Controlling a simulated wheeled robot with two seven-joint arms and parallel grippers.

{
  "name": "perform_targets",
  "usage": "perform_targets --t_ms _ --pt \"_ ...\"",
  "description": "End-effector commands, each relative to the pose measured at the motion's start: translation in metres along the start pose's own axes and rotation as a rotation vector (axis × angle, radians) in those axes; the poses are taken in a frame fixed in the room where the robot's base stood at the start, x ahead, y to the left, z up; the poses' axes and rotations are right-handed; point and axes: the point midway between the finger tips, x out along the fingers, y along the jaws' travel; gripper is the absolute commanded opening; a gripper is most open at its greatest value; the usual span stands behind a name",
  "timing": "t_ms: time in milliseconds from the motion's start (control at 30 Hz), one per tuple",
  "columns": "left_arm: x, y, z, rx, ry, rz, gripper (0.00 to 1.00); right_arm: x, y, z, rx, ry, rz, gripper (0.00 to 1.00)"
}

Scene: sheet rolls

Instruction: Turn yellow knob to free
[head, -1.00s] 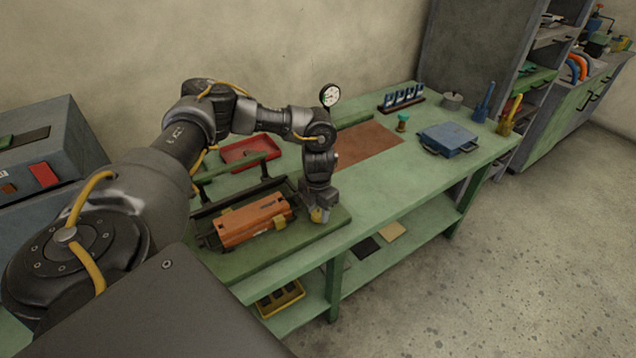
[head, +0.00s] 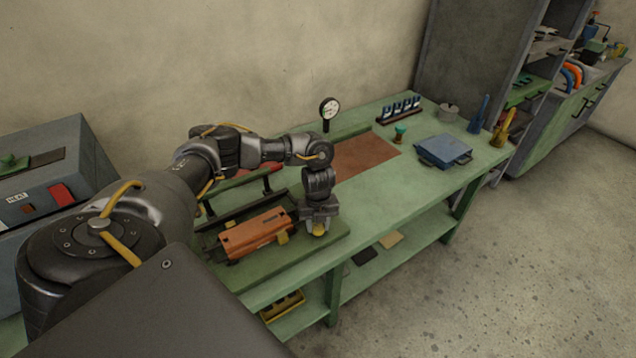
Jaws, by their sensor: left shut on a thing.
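The yellow knob (head: 319,229) sits at the right end of the sheet-roll device on the green bench. My left gripper (head: 318,222) points down over it and is shut on it; the fingers hide much of the knob. An orange block (head: 256,233) with a small yellow tab lies in the device just left of the gripper. The device's dark green base plate (head: 262,264) lies under both. Any mark showing the knob's setting is too small to read. My right gripper is not in view.
A round dial gauge (head: 329,108) stands behind my arm. A blue case (head: 443,150), a green-topped piece (head: 400,134) and a rack of blue items (head: 400,110) stand farther right. The bench top (head: 385,190) right of the gripper is clear.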

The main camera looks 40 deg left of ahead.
Motion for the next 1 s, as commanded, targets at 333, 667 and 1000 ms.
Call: perform_targets --t_ms 333,667,1000 --pt "-0.004 0.0 0.003 -0.264 -0.006 -0.002 0.15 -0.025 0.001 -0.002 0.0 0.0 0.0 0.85" --pt "-0.003 0.0 0.004 -0.39 -0.007 -0.004 0.15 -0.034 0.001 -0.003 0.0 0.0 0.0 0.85" --pt "-0.003 0.0 0.004 -0.415 -0.008 -0.005 0.15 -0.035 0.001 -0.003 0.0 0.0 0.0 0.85"
